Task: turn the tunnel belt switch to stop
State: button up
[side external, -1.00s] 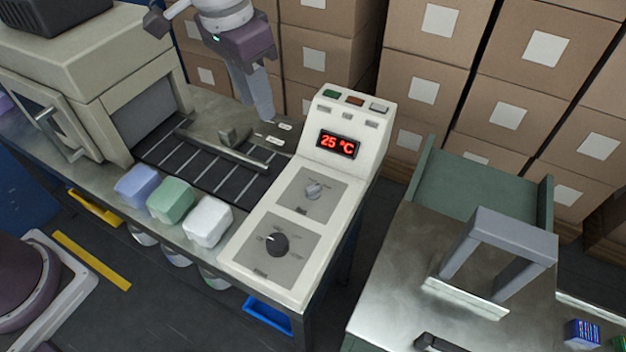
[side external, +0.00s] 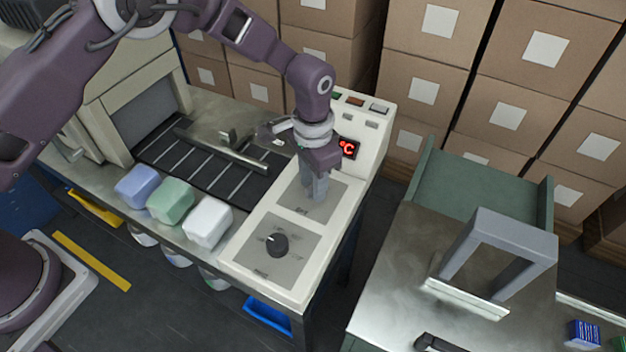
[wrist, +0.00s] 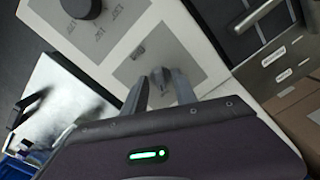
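The control console (side external: 335,245) carries two rotary knobs on grey plates. The plate labels are too small to read, so I cannot tell which knob is the tunnel belt switch. My gripper (side external: 316,193) points down at the upper plate. In the wrist view its fingers (wrist: 158,84) stand apart, one on each side of the grey knob; contact is unclear.
A grey frame (side external: 500,255) stands right.

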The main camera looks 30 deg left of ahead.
grip_shut()
jog(key=shift+n, duration=0.3)
jog(key=n, duration=0.5)
jog(key=shift+n, duration=0.4)
jog(key=n, duration=0.5)
jog(key=shift+n, duration=0.4)
grip_release()
